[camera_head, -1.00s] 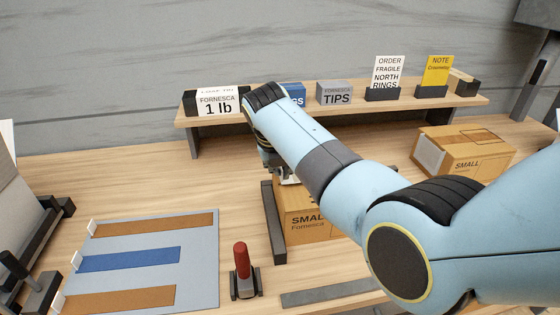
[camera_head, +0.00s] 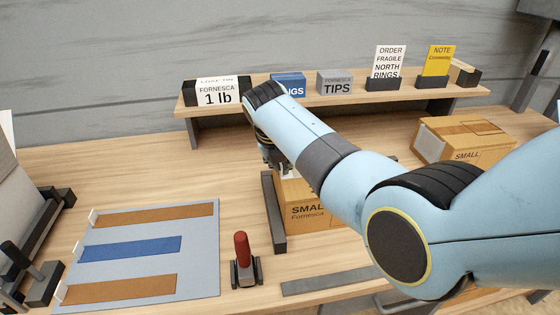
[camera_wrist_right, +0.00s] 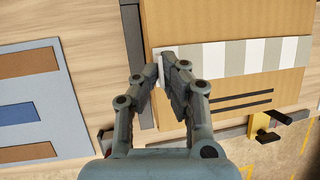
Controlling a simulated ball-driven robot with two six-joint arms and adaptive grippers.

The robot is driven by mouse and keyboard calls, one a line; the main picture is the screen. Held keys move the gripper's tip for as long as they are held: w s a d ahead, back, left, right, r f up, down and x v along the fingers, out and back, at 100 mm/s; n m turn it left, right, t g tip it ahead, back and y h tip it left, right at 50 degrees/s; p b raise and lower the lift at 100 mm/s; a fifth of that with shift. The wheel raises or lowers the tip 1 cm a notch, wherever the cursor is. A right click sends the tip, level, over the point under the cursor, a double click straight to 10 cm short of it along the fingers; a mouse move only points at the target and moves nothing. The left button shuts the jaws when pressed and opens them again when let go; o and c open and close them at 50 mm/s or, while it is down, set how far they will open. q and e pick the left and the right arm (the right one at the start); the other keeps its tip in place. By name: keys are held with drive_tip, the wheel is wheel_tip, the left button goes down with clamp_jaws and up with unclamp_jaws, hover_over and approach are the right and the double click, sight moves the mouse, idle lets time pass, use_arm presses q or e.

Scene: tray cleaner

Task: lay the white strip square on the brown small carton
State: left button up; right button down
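The brown small carton (camera_head: 305,208) stands on the bench, partly behind my right arm. In the right wrist view its top (camera_wrist_right: 225,20) fills the upper middle. The white strip, banded white and beige, (camera_wrist_right: 262,54) lies across that top, its long edges roughly square to the carton's left edge. My right gripper (camera_wrist_right: 163,73) is over the strip's left end, its fingers close together on the small white end tab. In the head view the right gripper (camera_head: 276,160) is at the carton's back left, and my arm hides most of the strip. My left gripper is out of view.
A dark rail (camera_head: 273,215) runs along the carton's left side. A red-handled tool (camera_head: 242,250) stands in front. A grey mat (camera_head: 205,262) with brown and blue strips lies left. Another small carton (camera_head: 465,145) stands right. A shelf (camera_head: 345,98) with signs runs behind.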

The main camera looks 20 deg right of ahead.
drive_tip(key=shift+f, duration=0.1)
drive_tip(key=c, duration=1.4)
unclamp_jaws()
